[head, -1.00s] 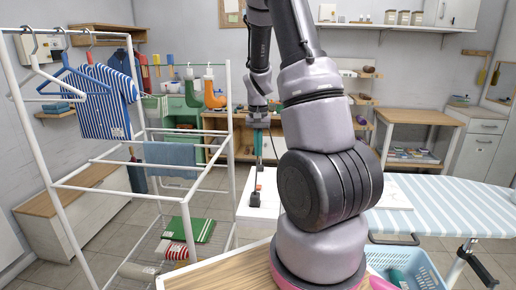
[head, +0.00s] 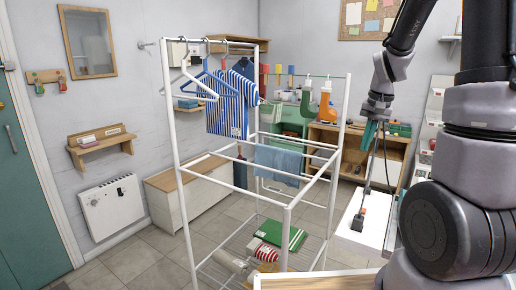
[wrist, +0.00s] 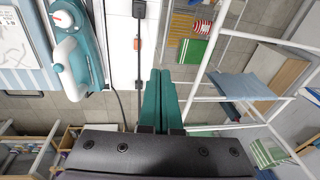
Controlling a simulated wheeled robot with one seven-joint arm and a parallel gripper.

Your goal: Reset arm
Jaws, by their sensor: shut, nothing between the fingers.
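My gripper (head: 370,133) hangs from my arm at the right of the head view, fingers pointing down, in front of the wooden shelf unit. In the wrist view its two teal fingers (wrist: 160,74) lie side by side, shut, with nothing visible between them. They are above the space between the white board and the drying rack. My arm is bent, with its large grey and black joints filling the right edge of the head view.
A white drying rack (head: 287,210) stands left of my gripper, with a striped shirt (head: 231,103) and a blue cloth (head: 279,160). A white board (head: 352,222) with a cord lies below my gripper. A teal iron (wrist: 75,50) shows in the wrist view.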

